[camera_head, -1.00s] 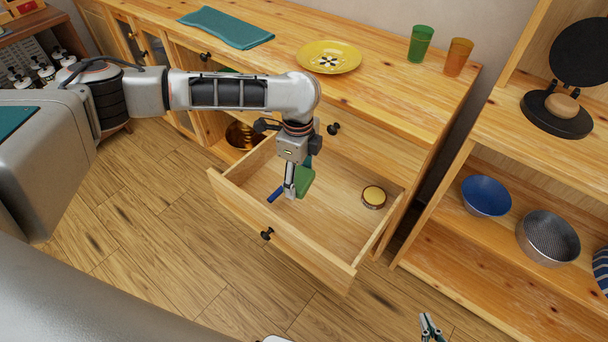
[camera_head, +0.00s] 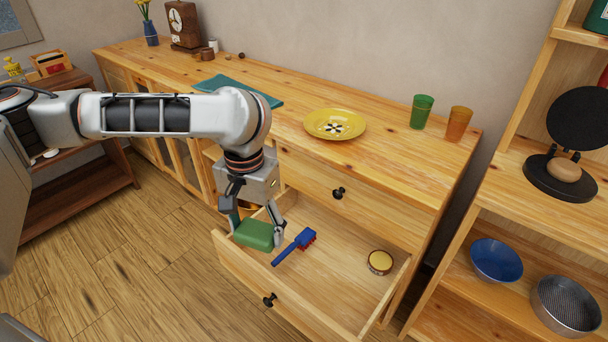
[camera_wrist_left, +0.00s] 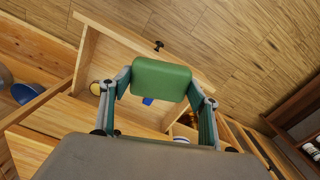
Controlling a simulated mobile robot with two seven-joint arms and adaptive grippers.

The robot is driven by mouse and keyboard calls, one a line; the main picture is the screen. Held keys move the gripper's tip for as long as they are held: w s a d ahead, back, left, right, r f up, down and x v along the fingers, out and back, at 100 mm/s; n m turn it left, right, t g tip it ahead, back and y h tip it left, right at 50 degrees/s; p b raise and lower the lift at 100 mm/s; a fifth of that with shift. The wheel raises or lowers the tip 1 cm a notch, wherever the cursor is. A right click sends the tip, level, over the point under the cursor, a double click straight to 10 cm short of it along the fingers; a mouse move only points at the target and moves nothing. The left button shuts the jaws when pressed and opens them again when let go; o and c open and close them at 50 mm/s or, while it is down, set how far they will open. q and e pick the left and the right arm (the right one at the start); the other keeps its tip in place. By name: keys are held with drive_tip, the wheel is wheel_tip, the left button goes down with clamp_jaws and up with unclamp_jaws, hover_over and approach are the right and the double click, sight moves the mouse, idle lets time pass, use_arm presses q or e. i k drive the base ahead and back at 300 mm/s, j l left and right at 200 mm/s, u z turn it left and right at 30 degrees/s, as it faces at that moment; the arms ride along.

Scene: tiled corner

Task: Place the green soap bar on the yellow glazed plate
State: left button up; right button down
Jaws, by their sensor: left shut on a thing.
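The green soap bar (camera_head: 256,235) is held between the fingers of my left gripper (camera_head: 257,226), above the left part of the open drawer. In the left wrist view the soap bar (camera_wrist_left: 160,79) sits across the fingertips of my left gripper (camera_wrist_left: 163,86). The yellow glazed plate (camera_head: 314,126) lies on the cabinet top, up and to the right of the gripper. It has a dark and white pattern in its middle and nothing stands on it. My right gripper does not show in the head view now.
The open drawer (camera_head: 338,278) holds a blue brush (camera_head: 294,246) with red bristles and a round tin (camera_head: 380,262). A teal cloth (camera_head: 238,90) lies left of the plate. A green cup (camera_head: 422,111) and an orange cup (camera_head: 458,123) stand right of it.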

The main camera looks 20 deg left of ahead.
sight(333, 128)
drive_tip(key=k, duration=0.6)
drive_tip(key=z, duration=1.25)
drive_tip(key=j+z, duration=0.2)
drive_tip(key=z, duration=0.2)
drive_tip(key=k+j+z, duration=0.1)
drive_tip(key=z, duration=0.25)
drive_tip(key=k+j, duration=0.1)
drive_tip(key=j, duration=0.3)
drive_tip(key=k+j, duration=0.1)
drive_tip(key=j, duration=0.3)
drive_tip(key=k+j, duration=0.1)
drive_tip(key=j, duration=0.3)
drive_tip(key=k+j, duration=0.1)
drive_tip(key=j, duration=0.3)
drive_tip(key=k+j, duration=0.15)
drive_tip(key=j, duration=0.25)
drive_tip(key=k+j, duration=0.1)
drive_tip(key=j, duration=0.3)
